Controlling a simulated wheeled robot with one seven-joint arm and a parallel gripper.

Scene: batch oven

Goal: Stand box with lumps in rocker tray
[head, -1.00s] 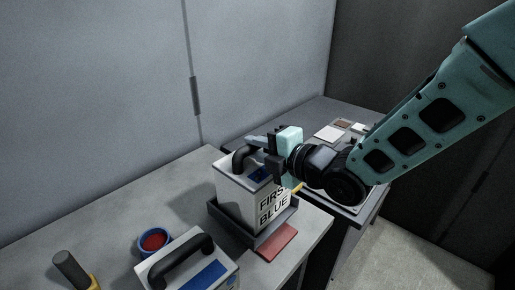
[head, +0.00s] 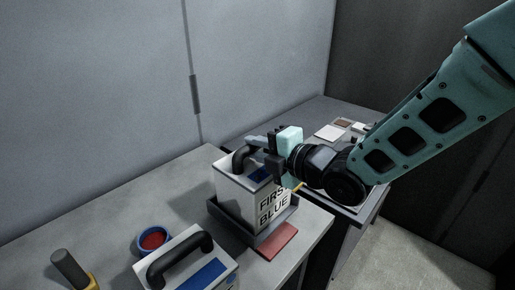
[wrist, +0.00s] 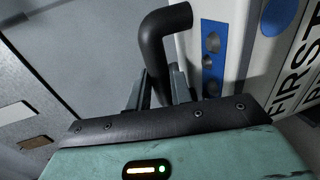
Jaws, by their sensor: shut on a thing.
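A white box (head: 235,202) with a black handle, a blue patch on top and the lettering "FIRS… BLUE" stands upright in a dark low-walled tray (head: 222,224) on the grey bench. In the wrist view the box (wrist: 278,60) shows a blue strip with lump-like shapes on it. My gripper (head: 262,148) is at the top of the box, shut on its black handle (wrist: 163,35). In the wrist view both fingers (wrist: 160,88) close around the handle's lower end. The tray's far side and the box's underside are hidden.
A second white box (head: 190,262) with a black handle stands in front. A blue bowl with red contents (head: 153,240) and a dark-handled tool (head: 72,270) are at left. A red pad (head: 277,241) lies beside the tray. A dark side table (head: 318,112) holds small flat items.

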